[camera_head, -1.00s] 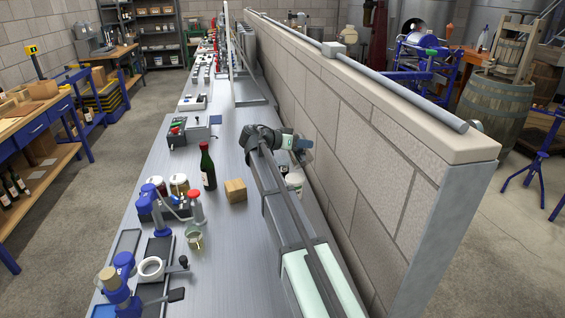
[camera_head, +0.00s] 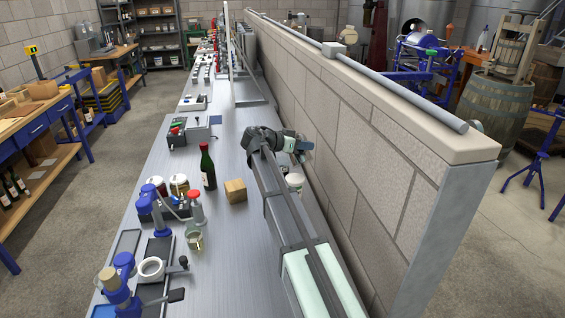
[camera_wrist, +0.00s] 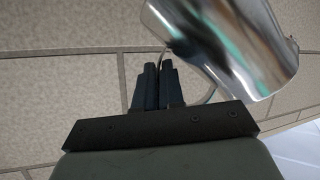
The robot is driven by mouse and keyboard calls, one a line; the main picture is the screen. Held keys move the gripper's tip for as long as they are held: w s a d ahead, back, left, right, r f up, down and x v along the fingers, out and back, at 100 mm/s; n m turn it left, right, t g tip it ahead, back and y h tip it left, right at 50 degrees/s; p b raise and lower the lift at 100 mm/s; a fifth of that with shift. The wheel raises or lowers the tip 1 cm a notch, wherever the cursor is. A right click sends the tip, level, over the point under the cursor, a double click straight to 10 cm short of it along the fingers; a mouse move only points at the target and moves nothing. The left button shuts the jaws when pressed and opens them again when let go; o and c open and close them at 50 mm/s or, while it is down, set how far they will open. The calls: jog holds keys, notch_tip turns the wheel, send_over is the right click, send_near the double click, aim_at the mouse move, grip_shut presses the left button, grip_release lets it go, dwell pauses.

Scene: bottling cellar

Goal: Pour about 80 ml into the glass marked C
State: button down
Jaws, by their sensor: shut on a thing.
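In the wrist view my gripper (camera_wrist: 158,78) is shut on the thin handle of a shiny metal jug (camera_wrist: 232,42). The jug fills the upper right and looks slanted in that view; its contents are hidden. In the head view the end of my arm is by the block wall, and I cannot make out the fingers or the jug clearly. A small clear glass vessel (camera_head: 194,241) stands on the bench at the lower left, apart from my gripper. I cannot read a letter C on any glass.
A dark bottle (camera_head: 208,168) and a wooden block (camera_head: 236,191) stand on the metal bench (camera_head: 200,290). A white round-topped item (camera_head: 295,181) is partly hidden behind my arm. The block wall (camera_head: 375,150) runs close along the right.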

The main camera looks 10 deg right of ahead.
jog(key=shift+s, duration=0.1)
jog(key=shift+s+d+f+m+t, duration=0.2)
jog(key=shift+s+m+t, duration=0.1)
jog(key=shift+s+m, duration=0.25)
jog(key=s+d+f+m+t+y, duration=0.1)
jog(key=s+f+m+t, duration=0.2)
jog(key=s+f+m, duration=0.1)
jog(key=shift+d+f+m, duration=0.4)
jog(key=shift+f+m, duration=0.25)
jog(key=shift+f, duration=0.45)
jog(key=shift+r, duration=0.15)
